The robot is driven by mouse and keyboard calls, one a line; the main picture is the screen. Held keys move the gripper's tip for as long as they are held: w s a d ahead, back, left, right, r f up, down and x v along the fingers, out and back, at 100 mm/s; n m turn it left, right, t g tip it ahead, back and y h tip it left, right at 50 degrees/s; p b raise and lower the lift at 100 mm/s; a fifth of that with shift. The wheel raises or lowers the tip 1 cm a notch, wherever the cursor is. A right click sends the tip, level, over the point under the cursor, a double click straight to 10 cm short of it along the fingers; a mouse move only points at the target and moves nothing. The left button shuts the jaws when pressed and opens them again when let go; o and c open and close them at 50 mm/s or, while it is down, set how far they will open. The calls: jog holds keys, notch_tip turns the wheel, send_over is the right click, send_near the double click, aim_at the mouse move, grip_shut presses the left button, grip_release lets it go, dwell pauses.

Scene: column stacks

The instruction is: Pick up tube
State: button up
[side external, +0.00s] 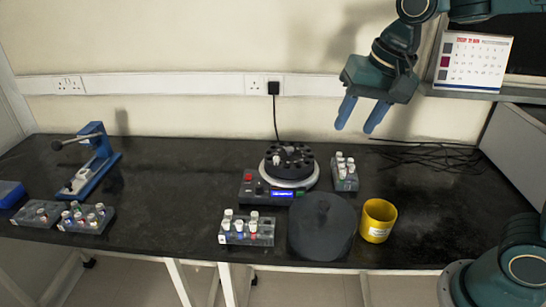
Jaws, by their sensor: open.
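Small capped tubes stand in several racks on the black bench; which one is meant by the tube I cannot tell. A front rack (262,240) holds several tubes (239,225) with white caps. A rack (346,184) right of the centrifuge holds several white-capped tubes (341,161). The centrifuge (289,182) has an uncovered dark rotor with a pale tube (276,160) in it. My gripper (357,115) is open and empty, high above the bench at the back right, above and apart from the right rack.
A dark round lid (321,228) lies in front of the centrifuge, beside a yellow cup (378,220). Two racks (87,218) (39,213) and a blue press (93,165) stand at left. Cables (435,155) lie at back right. The bench between press and centrifuge is clear.

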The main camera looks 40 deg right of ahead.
jog(key=w+a+f+m+g, duration=0.1)
jog(key=w+a+f+m, duration=0.2)
jog(key=w, duration=0.3)
jog(key=w+a+f+m+g, duration=0.1)
jog(key=w+a+f+m, duration=0.15)
jog(key=w+a, duration=0.2)
jog(key=m+g, duration=0.1)
jog(key=m, duration=0.5)
send_over(239, 223)
notch_tip(239, 223, down, 10)
jog(key=shift+f, duration=0.15)
jog(key=shift+f, duration=0.1)
jog(key=shift+d+f, duration=0.1)
jog(key=shift+f, duration=4.1)
jog(key=shift+f, duration=2.6)
